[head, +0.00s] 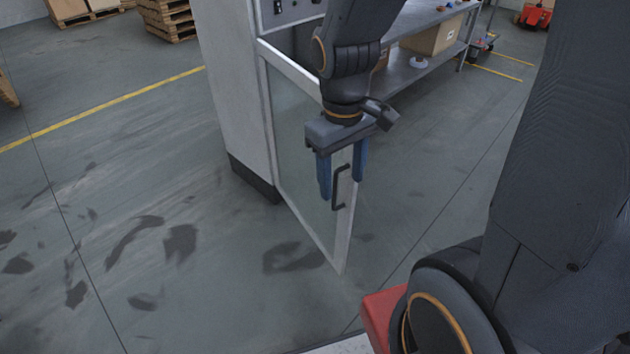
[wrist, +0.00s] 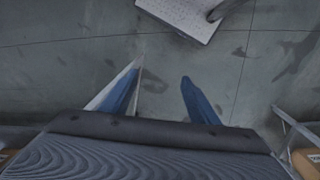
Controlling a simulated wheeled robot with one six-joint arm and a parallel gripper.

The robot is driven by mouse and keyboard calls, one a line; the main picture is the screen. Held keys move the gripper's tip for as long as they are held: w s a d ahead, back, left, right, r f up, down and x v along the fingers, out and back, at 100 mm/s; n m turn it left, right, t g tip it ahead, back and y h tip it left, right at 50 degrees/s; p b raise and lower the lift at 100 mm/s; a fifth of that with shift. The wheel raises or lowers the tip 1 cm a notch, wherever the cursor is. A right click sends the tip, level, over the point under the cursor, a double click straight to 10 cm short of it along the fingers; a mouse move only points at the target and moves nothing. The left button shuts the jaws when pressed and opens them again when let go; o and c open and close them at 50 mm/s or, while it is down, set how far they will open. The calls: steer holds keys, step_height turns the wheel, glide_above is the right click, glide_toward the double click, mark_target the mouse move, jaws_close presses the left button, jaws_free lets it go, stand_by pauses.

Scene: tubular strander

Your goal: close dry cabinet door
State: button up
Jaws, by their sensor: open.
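The dry cabinet (head: 232,95) is a tall pale grey body with a dark base. Its glass door (head: 300,160) has a white frame and stands open, swung out toward me. A dark bar handle (head: 337,200) is on the frame near the door's free edge. My gripper (head: 342,187) is open, its blue fingers pointing down, one on each side of the handle in the head view. Contact cannot be told. In the wrist view the open gripper (wrist: 161,73) has a thin pale strip, probably the door's edge (wrist: 108,90), beside its left finger; the handle is not clear there.
A grey shelf table (head: 425,75) with a cardboard box (head: 432,38) stands behind the cabinet on the right. Wooden pallets (head: 168,18) are at the back left. The stained floor left of and in front of the door is clear.

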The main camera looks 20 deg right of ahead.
steer(key=w+a+f+n, duration=0.1)
steer(key=w+f+n, duration=0.1)
steer(key=w+n, duration=0.2)
steer(key=w+a+f+n+h, duration=0.1)
steer(key=w+a+f+n, duration=0.1)
steer(key=w+n, duration=0.2)
steer(key=w+a+f+n+h, duration=0.1)
steer(key=w+a+n, duration=0.1)
steer(key=w+n, duration=0.2)
steer(key=shift+w+a+f+n+b, duration=0.1)
steer(key=shift+f+n+b, duration=0.1)
steer(key=shift+n, duration=0.45)
steer(key=shift+w+f+n+b, duration=0.1)
steer(key=shift+f+n+b, duration=0.1)
steer(key=shift+n, duration=0.45)
jaws_close()
steer(key=d+f, duration=0.6)
steer(key=f, duration=0.3)
steer(key=shift+w+d+f, duration=0.15)
steer(key=shift+w+f, duration=0.1)
steer(key=shift+f, duration=0.15)
steer(key=shift+d+p, duration=0.1)
steer(key=shift+p, duration=0.2)
